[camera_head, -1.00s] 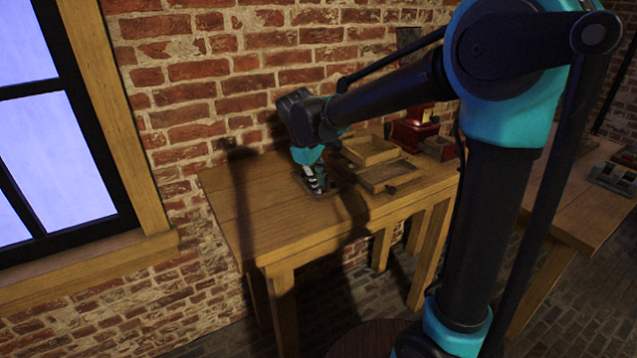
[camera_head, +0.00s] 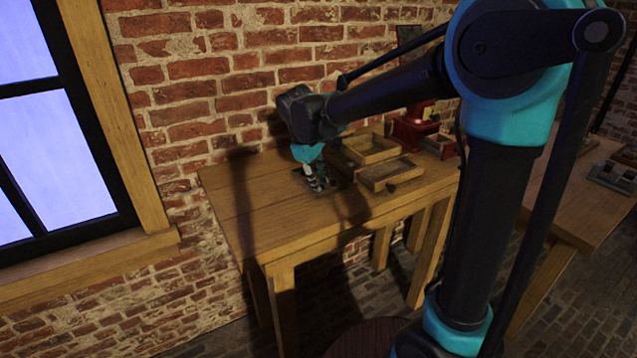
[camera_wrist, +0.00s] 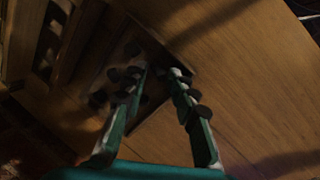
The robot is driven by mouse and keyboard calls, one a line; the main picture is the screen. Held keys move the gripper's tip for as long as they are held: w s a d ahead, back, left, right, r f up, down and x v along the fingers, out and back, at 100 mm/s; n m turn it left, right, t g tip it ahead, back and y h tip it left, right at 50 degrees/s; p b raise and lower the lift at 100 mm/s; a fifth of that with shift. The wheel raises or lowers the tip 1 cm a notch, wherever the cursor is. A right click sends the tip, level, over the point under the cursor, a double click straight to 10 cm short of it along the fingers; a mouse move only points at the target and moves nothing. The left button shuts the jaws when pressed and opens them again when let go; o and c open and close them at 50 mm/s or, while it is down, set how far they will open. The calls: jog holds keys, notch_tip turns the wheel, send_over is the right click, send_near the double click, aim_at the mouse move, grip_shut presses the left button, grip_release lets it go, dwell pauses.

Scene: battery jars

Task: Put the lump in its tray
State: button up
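My gripper (camera_head: 316,186) points down over a small, low, dark tray (camera_head: 334,180) on the wooden table. In the wrist view my gripper (camera_wrist: 163,73) has two green fingers with dark rounded pads, with a gap between them. The dark tray (camera_wrist: 172,54) lies below and around the fingertips. I cannot make out the lump for certain; dark shapes between and beside the fingers blend with the pads and shadow.
Right of my gripper on the table (camera_head: 245,215) stand an open wooden box (camera_head: 370,157) and a lower wooden box (camera_head: 385,180). A red device (camera_head: 412,130) stands behind them. The table's left part is clear. Another table (camera_head: 590,205) stands at right.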

jog(key=v, duration=1.2)
jog(key=shift+c, duration=0.4)
dwell(0.6)
